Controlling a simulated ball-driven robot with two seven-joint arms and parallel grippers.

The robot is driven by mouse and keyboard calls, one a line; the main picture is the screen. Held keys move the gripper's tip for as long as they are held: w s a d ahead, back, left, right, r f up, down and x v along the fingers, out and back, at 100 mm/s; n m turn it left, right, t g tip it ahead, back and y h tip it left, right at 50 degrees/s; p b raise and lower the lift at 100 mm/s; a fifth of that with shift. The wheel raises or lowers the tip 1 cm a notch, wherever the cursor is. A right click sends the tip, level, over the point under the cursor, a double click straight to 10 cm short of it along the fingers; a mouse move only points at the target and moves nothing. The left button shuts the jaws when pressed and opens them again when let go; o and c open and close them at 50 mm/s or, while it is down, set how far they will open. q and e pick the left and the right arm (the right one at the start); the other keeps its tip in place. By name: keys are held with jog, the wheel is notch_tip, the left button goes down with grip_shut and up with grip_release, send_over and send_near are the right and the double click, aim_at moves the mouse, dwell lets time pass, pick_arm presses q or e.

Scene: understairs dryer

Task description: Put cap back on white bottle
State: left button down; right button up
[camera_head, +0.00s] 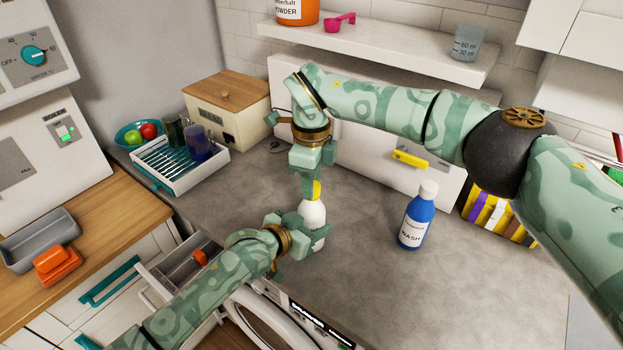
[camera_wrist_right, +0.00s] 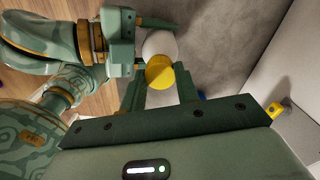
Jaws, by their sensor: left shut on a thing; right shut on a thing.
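The white bottle (camera_head: 313,213) stands upright near the counter's front edge, its lower part partly hidden by my left gripper (camera_head: 306,230), which is shut on it from the side. The yellow cap (camera_head: 316,190) is at the top of the bottle, below my right gripper (camera_head: 314,176), which points down and is shut on it. In the right wrist view the cap (camera_wrist_right: 159,72) sits between my right fingers, with the white bottle (camera_wrist_right: 160,44) behind it. The cap overlaps the bottle's top in both views; I cannot tell whether it is seated or just above.
A blue wash bottle (camera_head: 416,217) with a white cap stands to the right. A dish rack (camera_head: 180,160) and a wooden-lidded box (camera_head: 228,108) stand at the back left. An open drawer (camera_head: 180,268) is below the counter's front edge. The counter's right front is clear.

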jog(key=m, duration=1.8)
jog(key=shift+m, duration=0.3)
jog(key=m, duration=0.3)
jog(key=shift+w, duration=0.1)
jog(key=m, duration=2)
jog(key=shift+d, duration=0.1)
jog(key=o, duration=1)
jog(key=shift+f, duration=0.1)
